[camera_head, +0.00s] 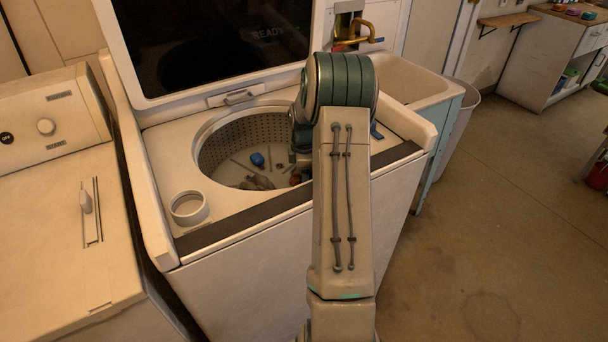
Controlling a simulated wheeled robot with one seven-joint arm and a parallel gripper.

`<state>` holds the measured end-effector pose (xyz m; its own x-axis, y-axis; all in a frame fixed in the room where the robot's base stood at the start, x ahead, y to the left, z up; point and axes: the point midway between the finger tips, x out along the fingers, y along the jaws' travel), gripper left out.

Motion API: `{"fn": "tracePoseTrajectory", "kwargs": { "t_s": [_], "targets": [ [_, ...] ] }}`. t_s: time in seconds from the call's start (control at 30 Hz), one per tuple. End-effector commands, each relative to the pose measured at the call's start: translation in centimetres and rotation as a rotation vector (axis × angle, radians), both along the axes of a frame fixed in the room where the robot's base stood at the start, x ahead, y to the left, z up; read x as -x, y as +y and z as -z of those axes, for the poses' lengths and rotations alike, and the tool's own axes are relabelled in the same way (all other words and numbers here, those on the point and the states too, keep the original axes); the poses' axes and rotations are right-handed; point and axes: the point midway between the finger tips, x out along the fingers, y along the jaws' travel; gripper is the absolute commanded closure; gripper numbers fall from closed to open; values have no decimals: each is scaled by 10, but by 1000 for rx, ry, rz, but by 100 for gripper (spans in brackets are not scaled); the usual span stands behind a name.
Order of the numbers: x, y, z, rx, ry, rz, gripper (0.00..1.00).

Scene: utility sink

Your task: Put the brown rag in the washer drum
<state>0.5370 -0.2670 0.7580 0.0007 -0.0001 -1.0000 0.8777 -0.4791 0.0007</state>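The washer drum (238,134) is open under the raised lid, with a perforated metal wall. A crumpled grey-brown cloth (257,182) lies on the drum floor near the front; I cannot tell for sure whether it is the brown rag. A small blue item (257,159) lies behind it. A small reddish thing (296,178) shows at the drum's right side, beside my arm; I cannot tell what it is. My arm reaches over the washer's front edge, and its wrist is at the right of the drum. My gripper's fingertips are hidden behind the arm.
The raised lid (212,45) with a dark window stands behind the drum. A round white cup-like dispenser (188,208) sits at the washer's front left. Another machine (60,225) stands at left, a utility sink (415,82) at right. The floor at right is clear.

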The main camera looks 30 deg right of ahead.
Motion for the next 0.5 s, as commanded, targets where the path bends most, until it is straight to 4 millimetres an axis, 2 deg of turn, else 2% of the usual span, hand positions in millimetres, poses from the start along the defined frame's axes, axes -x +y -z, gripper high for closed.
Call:
{"fn": "tracePoseTrajectory", "kwargs": {
  "t_s": [0.13,0.17,0.2,0.23,0.5],
  "targets": [
    [0,0,4,0,1,0,66],
    [0,0,3,0,0,0,36],
    [0,0,3,0,0,0,24],
    [0,0,3,0,0,0,22],
    [0,0,1,0,0,0,22]
  ]
}}
